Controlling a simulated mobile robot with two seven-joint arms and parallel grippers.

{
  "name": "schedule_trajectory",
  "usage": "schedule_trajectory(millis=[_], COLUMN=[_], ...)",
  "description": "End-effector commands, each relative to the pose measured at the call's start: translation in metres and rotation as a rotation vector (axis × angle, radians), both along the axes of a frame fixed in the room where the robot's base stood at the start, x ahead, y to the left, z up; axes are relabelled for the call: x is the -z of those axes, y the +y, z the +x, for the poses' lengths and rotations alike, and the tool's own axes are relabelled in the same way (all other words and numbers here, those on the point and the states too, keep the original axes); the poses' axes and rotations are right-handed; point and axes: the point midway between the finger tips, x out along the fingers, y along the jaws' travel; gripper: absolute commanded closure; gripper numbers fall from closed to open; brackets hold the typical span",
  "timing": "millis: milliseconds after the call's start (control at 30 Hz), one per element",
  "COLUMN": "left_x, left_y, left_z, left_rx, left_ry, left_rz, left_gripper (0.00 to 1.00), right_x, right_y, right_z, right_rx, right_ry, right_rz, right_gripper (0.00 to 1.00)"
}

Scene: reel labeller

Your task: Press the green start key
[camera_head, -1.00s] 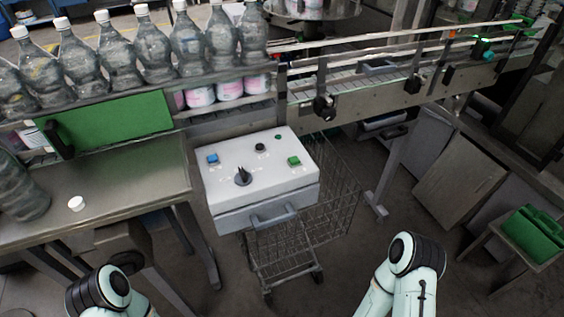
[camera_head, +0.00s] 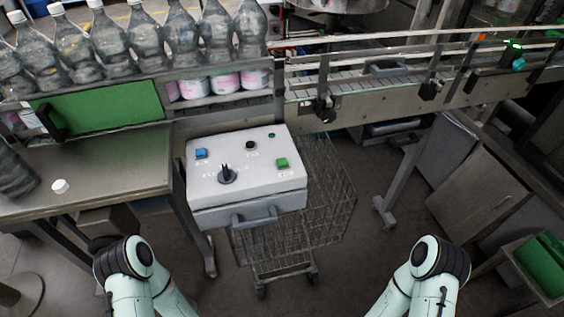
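The green start key (camera_head: 282,162) is a square green button on the right side of the white control box (camera_head: 245,191). The box top also carries a blue key (camera_head: 201,153), a black rotary knob (camera_head: 227,174), a small black button (camera_head: 250,145) and a small green round piece (camera_head: 271,135). Both my arms show at the bottom of the head view, one on each side and below the box. Neither arm touches the box. The grippers themselves are not visible.
A wire cart (camera_head: 335,200) stands under and beside the box. A metal table (camera_head: 110,176) with a white cap (camera_head: 60,186) is at left. A conveyor (camera_head: 400,95) and a row of clear bottles (camera_head: 145,40) run behind. A green bin (camera_head: 545,262) sits at lower right.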

Motion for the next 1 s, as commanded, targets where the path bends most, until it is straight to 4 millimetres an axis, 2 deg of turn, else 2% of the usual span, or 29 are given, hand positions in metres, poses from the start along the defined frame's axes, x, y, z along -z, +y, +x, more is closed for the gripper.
schedule_trajectory(millis=[33, 100, 167, 1000], left_x=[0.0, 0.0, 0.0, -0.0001], left_y=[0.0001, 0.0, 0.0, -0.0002], left_z=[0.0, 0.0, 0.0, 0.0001], left_rx=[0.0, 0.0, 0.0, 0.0], left_ry=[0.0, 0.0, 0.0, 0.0], left_rz=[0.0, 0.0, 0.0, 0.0], left_gripper=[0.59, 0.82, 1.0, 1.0], right_x=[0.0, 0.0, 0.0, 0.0], right_y=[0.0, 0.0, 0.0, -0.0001], right_z=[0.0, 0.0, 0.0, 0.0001], right_rx=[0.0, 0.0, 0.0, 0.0], right_ry=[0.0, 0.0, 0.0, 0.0], right_rz=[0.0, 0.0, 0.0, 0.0], right_gripper=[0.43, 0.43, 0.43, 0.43])
